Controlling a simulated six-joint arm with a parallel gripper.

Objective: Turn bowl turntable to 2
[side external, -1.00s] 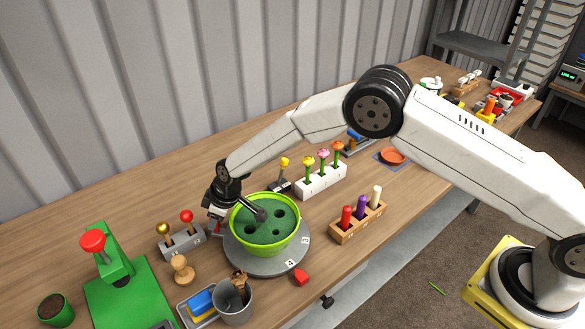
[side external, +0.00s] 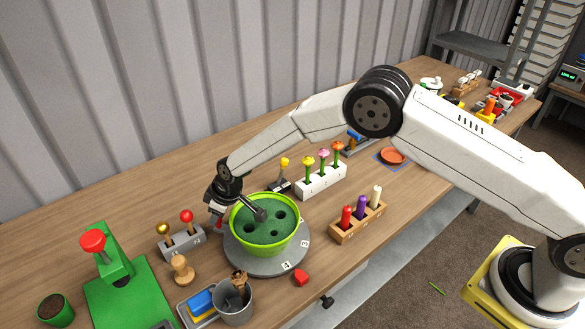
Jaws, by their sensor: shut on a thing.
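The grey bowl turntable (side external: 265,267) stands on the bench and bears a lime-green bowl (side external: 266,249) with dark holes in its green filling. Rim labels 4 and 3 show at the front right, with 4 nearest the red pointer (side external: 301,278) on the bench. My gripper (side external: 215,222) is at the turntable's far left edge, beside the bowl, shut on what appears to be the turntable's red-marked handle. The jaws largely hide the held part.
A grey cup (side external: 235,304) and a wooden knob (side external: 182,270) stand close in front. A grey stand with gold and red balls (side external: 182,241) is left of the gripper. A white flower rack (side external: 322,181) and wooden peg rack (side external: 358,223) are to the right.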

